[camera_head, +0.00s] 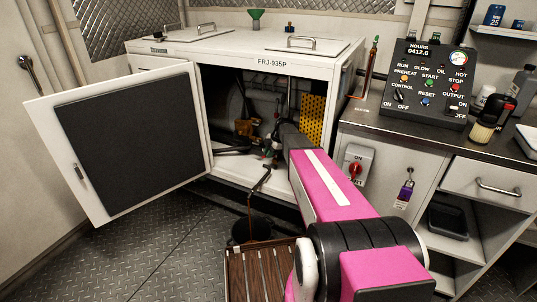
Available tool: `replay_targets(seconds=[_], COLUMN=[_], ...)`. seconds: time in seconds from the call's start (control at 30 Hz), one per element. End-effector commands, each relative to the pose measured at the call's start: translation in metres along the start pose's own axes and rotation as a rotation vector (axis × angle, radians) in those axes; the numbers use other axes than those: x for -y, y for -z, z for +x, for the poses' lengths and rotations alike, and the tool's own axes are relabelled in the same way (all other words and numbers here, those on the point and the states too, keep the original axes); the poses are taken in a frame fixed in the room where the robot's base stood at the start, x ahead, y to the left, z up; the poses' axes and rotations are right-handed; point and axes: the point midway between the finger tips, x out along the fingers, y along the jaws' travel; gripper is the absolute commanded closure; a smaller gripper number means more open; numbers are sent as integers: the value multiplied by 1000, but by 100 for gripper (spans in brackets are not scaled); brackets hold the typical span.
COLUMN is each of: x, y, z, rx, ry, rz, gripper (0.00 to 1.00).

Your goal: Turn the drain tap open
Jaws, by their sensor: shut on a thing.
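My gripper (271,148) reaches into the open white cabinet (237,46) at the end of my pink arm. It is shut on the small drain tap (267,152), low in the cabinet's opening. The tap is small and dark here, and my gripper partly covers it, so how far its handle is turned cannot be told. A thin dark pipe (251,190) runs down from near the tap, over the cabinet's front edge. A dark round container (252,231) stands on the floor below it.
The cabinet door (37,115) stands wide open on the left. A yellow perforated panel (311,118) is inside at the right. A counter with a control panel (425,82) and a red switch (355,167) stand right of my arm. A slatted brown surface (262,270) lies in front.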

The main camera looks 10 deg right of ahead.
Motion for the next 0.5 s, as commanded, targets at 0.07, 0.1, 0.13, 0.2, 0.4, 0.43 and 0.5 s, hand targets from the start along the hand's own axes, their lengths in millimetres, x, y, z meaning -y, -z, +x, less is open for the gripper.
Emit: replay_targets(seconds=[0.07,0.1,0.13,0.2,0.4,0.43,0.5], x=[-1,-1,-1,-1,0,0,0], y=[-1,-1,-1,-1,-1,0,0], z=[-1,-1,-1,-1,0,0,0], rx=[3,3,3,3,2,2,2], ry=[-2,-2,-2,-2,-2,-2,-1], rz=[0,0,0,0,1,1,1], gripper=[100,100,100,100,59,59,59])
